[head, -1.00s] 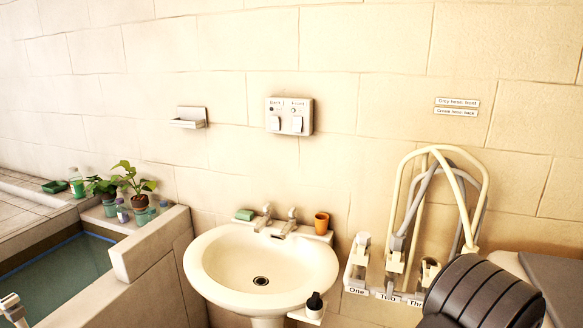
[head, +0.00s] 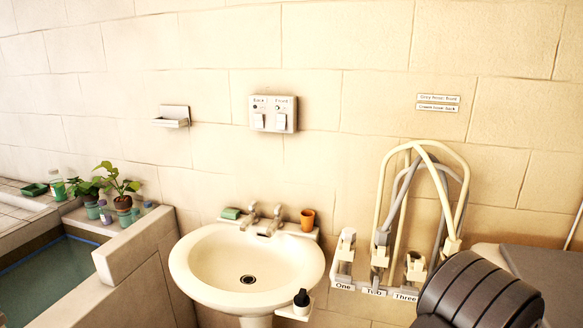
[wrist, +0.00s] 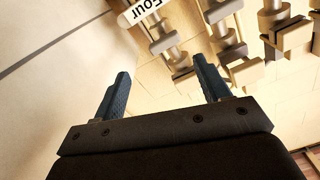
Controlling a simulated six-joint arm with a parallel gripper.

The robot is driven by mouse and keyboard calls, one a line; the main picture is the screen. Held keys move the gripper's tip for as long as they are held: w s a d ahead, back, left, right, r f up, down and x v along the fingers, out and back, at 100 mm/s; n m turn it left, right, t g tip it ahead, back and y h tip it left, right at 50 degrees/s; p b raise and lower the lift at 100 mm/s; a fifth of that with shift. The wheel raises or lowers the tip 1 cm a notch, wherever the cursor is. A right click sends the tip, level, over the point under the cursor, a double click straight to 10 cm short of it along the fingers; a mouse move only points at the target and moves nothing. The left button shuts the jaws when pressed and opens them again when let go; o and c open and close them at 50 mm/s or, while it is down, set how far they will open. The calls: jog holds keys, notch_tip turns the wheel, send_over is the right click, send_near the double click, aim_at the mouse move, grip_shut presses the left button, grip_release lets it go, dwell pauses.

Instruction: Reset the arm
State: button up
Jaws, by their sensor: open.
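My gripper (wrist: 160,88) shows in the wrist view with its two dark blue fingers apart and nothing between them. A pale surface lies beyond the left finger, and a label reading "Four" (wrist: 147,8) is past the fingertips. Grey and tan hose fittings (wrist: 226,38) are beyond and beside the right finger; I cannot tell whether any touch it. In the head view my dark ribbed arm is at the lower right, and the gripper itself is not seen there.
The hose rack (head: 372,291), labelled One, Two, Three, has cream and grey hoses (head: 425,150) looping above it, close to my arm. A switch box (head: 273,114) is on the wall.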

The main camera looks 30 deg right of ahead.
jog(key=w+d+m, duration=0.5)
jog(key=m, duration=0.1)
jog(key=shift+w+r, duration=0.2)
jog(key=shift+w, duration=0.1)
jog(key=shift+d, duration=0.1)
jog(key=o, duration=0.7)
jog(key=s+a+r+n, duration=0.9)
jog(key=s+a, duration=0.4)
jog(key=a, duration=0.1)
jog(key=x, duration=1)
jog(key=shift+d+r, duration=0.1)
jog(key=shift+d, duration=0.1)
jog(key=shift+s, duration=0.1)
jog(key=v, duration=1)
